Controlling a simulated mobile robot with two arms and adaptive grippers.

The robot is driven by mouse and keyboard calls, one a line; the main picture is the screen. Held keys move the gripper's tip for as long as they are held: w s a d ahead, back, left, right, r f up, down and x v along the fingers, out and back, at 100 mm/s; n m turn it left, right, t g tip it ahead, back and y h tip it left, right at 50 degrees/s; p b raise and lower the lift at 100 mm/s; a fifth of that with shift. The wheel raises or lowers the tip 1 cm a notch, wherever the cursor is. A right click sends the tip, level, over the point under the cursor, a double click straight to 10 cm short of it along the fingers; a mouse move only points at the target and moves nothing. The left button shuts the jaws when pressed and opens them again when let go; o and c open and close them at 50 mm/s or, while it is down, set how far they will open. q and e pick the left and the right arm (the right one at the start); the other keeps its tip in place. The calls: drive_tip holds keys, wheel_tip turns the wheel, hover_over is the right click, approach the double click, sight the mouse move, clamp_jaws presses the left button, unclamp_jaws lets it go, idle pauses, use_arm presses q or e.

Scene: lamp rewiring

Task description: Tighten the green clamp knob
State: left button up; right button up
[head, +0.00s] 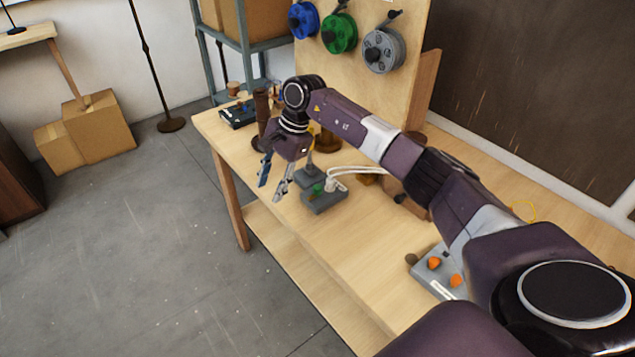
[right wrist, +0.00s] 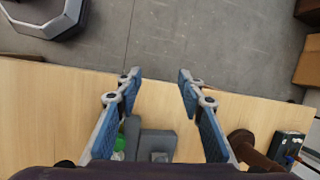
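The green clamp knob (head: 317,188) sits on a small grey clamp block (head: 325,203) near the table's front edge in the head view. A white cable runs to the block. My right gripper (head: 271,189) is left of the knob in the head view, apart from it, with its blue-padded fingers spread and empty. In the right wrist view the gripper (right wrist: 160,78) is open over the table edge. There the green knob (right wrist: 119,145) shows beside the left finger, partly hidden by it, next to the grey block (right wrist: 155,140). My left gripper is not in view.
A grey block with orange knobs (head: 434,263) lies nearer on the wooden table (head: 345,260). A dark box (head: 238,113) and brown spools (head: 262,105) stand at the table's far end. Blue, green and grey reels hang on the board (head: 410,30). Floor in front is clear.

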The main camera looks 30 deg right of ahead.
sight(318, 186)
drive_tip(key=s+d+r+h, duration=0.1)
drive_tip(key=d, duration=0.2)
drive_tip(key=d+r+g+h, duration=0.1)
drive_tip(key=d, duration=0.3)
drive_tip(key=s+d+r+h, duration=0.1)
drive_tip(key=d+r, duration=0.1)
drive_tip(key=d, duration=0.2)
drive_tip(key=shift+s+d+n, duration=0.25)
drive_tip(key=shift+s+n, duration=0.05)
drive_tip(key=shift+s+d+g+h, duration=0.2)
drive_tip(key=shift+d+g+h, duration=0.1)
wheel_tip(318, 186, down, 6)
drive_tip(key=shift+a+f+p, duration=0.1)
drive_tip(key=shift+p, duration=1.1)
drive_tip(key=shift+w+f, duration=0.1)
drive_tip(key=shift+f, duration=0.65)
clamp_jaws()
